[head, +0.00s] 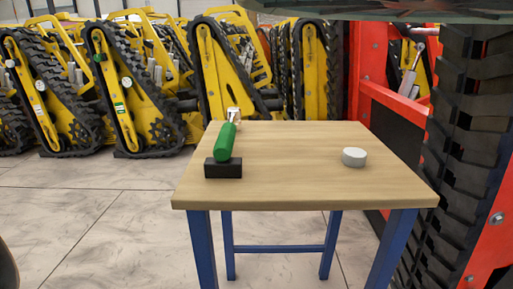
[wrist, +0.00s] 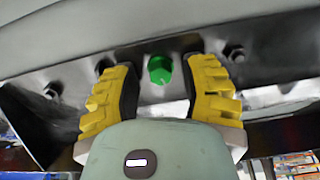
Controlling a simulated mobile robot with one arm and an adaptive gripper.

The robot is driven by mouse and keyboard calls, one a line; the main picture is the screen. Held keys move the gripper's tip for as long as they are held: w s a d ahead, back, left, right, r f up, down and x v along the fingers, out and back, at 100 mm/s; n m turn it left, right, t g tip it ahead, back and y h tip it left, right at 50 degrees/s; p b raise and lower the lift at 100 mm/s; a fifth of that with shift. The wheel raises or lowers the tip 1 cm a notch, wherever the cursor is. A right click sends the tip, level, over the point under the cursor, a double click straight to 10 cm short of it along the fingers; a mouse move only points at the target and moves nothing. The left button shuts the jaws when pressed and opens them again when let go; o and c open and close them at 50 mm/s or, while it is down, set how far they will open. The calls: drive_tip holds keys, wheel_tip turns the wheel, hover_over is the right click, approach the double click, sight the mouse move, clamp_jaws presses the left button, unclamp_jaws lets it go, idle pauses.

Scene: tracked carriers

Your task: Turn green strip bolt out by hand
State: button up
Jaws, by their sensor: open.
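The green bolt (wrist: 159,69) shows its green head on a dark metal strip (wrist: 70,82) in the wrist view. My gripper (wrist: 160,78) is open, with one black-padded yellow finger on each side of the bolt. There is a gap between each finger and the bolt, so neither touches it. I cannot tell how far in depth the fingertips are from the strip. The bolt and my gripper do not show in the head view.
Dark bolts (wrist: 236,52) sit in the strip either side. In the head view a wooden table (head: 290,180) holds a green-handled tool (head: 226,141), a black block (head: 222,169) and a white puck (head: 354,157). Yellow tracked carriers (head: 118,90) stand behind; a big black track (head: 470,130) is at right.

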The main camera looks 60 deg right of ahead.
drive_tip(key=shift+d+r+m+p, duration=0.1)
drive_tip(key=shift+r+m+p, duration=0.2)
drive_tip(key=shift+m+p, duration=0.7)
drive_tip(key=m+p, duration=0.2)
drive_tip(key=m, duration=0.1)
drive_tip(key=shift+s+p, duration=0.1)
drive_tip(key=shift+p, duration=0.3)
drive_tip(key=m+p, duration=0.1)
drive_tip(key=m, duration=0.1)
drive_tip(key=m+p, duration=0.1)
drive_tip(key=m, duration=0.1)
drive_tip(key=shift+w+f, duration=0.1)
drive_tip(key=shift+w, duration=0.1)
drive_tip(key=shift+f+m+p, duration=0.25)
drive_tip(key=shift+m+p, duration=0.05)
drive_tip(key=shift+m, duration=0.2)
drive_tip(key=shift+s, duration=0.1)
clamp_jaws()
